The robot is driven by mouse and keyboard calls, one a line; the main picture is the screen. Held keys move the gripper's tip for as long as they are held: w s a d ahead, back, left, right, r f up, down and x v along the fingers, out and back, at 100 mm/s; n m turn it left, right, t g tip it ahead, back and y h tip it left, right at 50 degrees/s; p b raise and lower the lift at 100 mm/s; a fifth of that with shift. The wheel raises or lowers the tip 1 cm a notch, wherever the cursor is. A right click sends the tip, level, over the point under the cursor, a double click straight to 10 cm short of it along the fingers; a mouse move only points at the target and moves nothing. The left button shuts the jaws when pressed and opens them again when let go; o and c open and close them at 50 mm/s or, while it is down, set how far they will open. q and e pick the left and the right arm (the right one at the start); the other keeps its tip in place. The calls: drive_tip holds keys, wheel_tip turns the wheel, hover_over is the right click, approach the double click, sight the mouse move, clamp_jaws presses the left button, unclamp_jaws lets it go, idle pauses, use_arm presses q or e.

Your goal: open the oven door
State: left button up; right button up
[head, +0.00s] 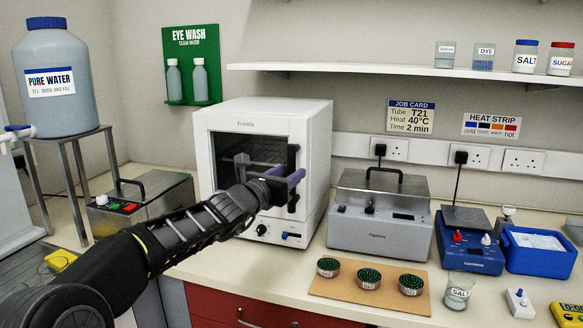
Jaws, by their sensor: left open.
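The oven (318,150) is a white box on the bench in the middle of the head view. Its front door has a dark window (232,150) and appears closed. A black upright handle (293,158) is at the door's right side. My left gripper (287,178) is open in front of the door, with its fingers at the handle. The gripper hides the handle's middle and part of the window, and I cannot tell whether the fingers touch the handle. My right gripper is not in view.
A grey metal device (380,225) stands close to the oven's right. In front of it, a wooden board (340,288) carries several green-topped pots. A steel bath (150,205) and the pure water tank (55,100) are at left. A shelf (400,70) hangs above.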

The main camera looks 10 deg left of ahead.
use_arm(q)
drive_tip(key=shift+x, duration=0.95)
drive_tip(key=shift+c, duration=0.4)
clamp_jaws()
idle(0.3)
